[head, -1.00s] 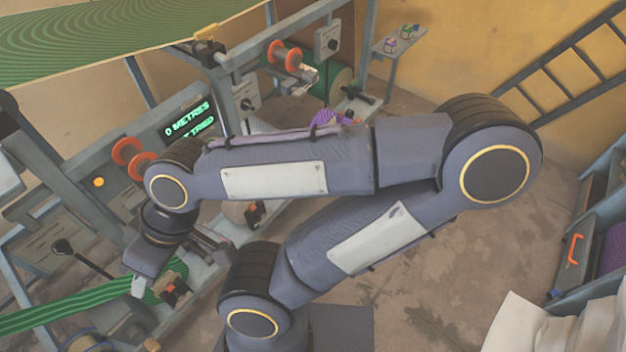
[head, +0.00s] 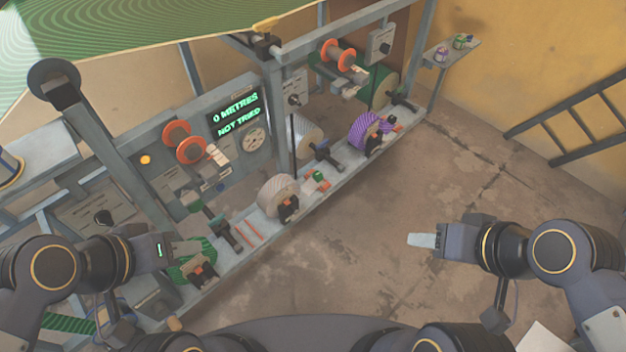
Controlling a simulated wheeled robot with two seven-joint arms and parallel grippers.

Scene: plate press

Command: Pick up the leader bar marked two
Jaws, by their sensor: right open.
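I cannot read a mark two on any bar. Thin orange-red bars (head: 249,229) lie on the grey ledge (head: 262,243) of the machine, too small to identify as leader bars. My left gripper (head: 186,248) is at the ledge's near end, by a green roll (head: 190,270); its fingers are seen edge-on and I cannot tell whether they are apart. My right gripper (head: 422,241) is open and empty over the bare floor, well right of the machine, with its pale fingers pointing left.
The ledge carries a grey roll (head: 280,195), a purple striped roll (head: 368,130) and dark clamps. A display (head: 237,113) reads 0 METRES, NOT TRIED. Orange-flanged reels (head: 184,142) stand out from the panel. The floor (head: 390,220) is clear. A ladder (head: 575,125) leans at right.

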